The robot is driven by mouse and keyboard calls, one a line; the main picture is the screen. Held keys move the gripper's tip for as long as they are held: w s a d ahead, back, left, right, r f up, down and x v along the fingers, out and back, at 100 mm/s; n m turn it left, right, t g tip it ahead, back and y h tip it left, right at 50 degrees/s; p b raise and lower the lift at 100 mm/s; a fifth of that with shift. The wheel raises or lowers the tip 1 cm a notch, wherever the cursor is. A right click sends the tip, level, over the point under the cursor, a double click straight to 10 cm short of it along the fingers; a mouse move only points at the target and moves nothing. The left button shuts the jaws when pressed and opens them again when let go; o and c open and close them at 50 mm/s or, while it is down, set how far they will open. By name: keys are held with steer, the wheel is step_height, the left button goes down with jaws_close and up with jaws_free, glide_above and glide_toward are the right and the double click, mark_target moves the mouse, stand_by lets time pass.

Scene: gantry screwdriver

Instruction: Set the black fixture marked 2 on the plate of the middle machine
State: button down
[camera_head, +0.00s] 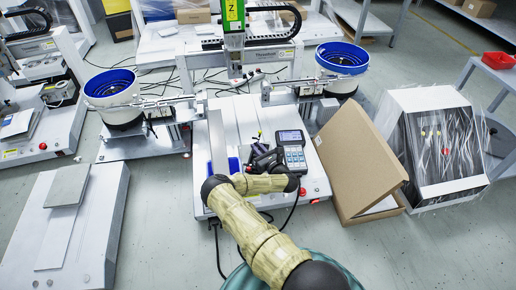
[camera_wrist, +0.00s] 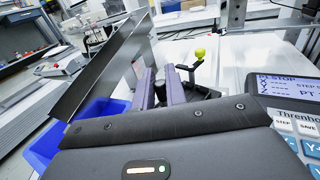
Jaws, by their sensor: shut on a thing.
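My gripper (camera_head: 257,160) is over the front of the middle machine (camera_head: 289,56), left of the handheld controller. In the wrist view its two purple-grey fingers (camera_wrist: 162,88) are close together, shut on a dark part. This appears to be the black fixture (camera_wrist: 204,92), with a lever and yellow-green knob beyond the right finger. Most of the fixture is hidden by the fingers and gripper body, and no number 2 is readable. The machine's pale plate (camera_head: 247,112) lies beyond the gripper. I cannot tell whether the fixture touches it.
The handheld controller (camera_head: 291,151) stands close right of my gripper. A blue bin (camera_wrist: 72,138) and an upright metal panel (camera_wrist: 105,67) are close on the left. An open cardboard box (camera_head: 355,160) stands right of the machine. Blue-rimmed bowls (camera_head: 111,84) flank it.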

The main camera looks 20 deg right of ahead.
steer(key=shift+f, duration=0.45)
steer(key=c, duration=1.4)
jaws_free()
steer(key=shift+o, duration=0.2)
steer(key=shift+f, duration=0.1)
step_height(320, 180, up, 10)
steer(key=p, duration=0.7)
